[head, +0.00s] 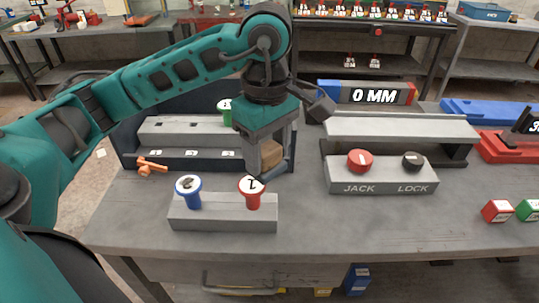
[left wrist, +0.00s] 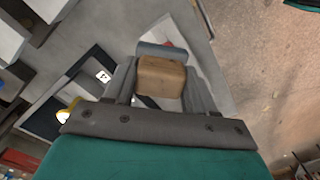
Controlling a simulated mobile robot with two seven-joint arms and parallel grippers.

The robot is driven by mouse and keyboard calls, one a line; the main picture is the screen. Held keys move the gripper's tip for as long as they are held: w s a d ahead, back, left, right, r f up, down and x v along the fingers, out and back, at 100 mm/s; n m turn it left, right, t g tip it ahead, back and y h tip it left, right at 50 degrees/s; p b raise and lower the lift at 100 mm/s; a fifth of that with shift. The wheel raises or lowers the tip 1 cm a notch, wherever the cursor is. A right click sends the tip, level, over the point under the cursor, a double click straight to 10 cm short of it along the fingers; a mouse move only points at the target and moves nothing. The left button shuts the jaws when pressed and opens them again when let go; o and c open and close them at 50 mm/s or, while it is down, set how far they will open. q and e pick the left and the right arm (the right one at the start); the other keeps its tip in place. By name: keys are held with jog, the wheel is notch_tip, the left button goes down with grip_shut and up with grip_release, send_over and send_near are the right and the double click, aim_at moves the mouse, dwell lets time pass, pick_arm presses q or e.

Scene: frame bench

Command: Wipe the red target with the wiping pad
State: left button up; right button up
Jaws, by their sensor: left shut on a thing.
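My left gripper (head: 268,160) comes in from the left and points down above the bench, behind the grey block with the pegs. It is shut on a tan-brown block, the wiping pad (head: 271,153). In the left wrist view the pad (left wrist: 162,78) sits between the fingers of the left gripper (left wrist: 162,88). A small red patch (left wrist: 168,43) on a pale surface shows past the gripper there, mostly hidden; I cannot tell whether it is the red target. No clear red target mark shows in the head view. My right gripper is not in view.
A grey block (head: 222,222) with a blue peg (head: 188,190) and a red peg (head: 252,191) stands in front. A JACK/LOCK box (head: 381,178) is to the right. An orange item (head: 151,166) lies left. Bare bench (head: 330,235) lies front right.

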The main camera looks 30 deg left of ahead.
pick_arm(q)
notch_tip(320, 180, up, 3)
jog(key=shift+f+p, duration=0.2)
jog(key=shift+p, duration=0.35)
jog(key=shift+d+r, duration=0.1)
jog(key=shift+r, duration=0.85)
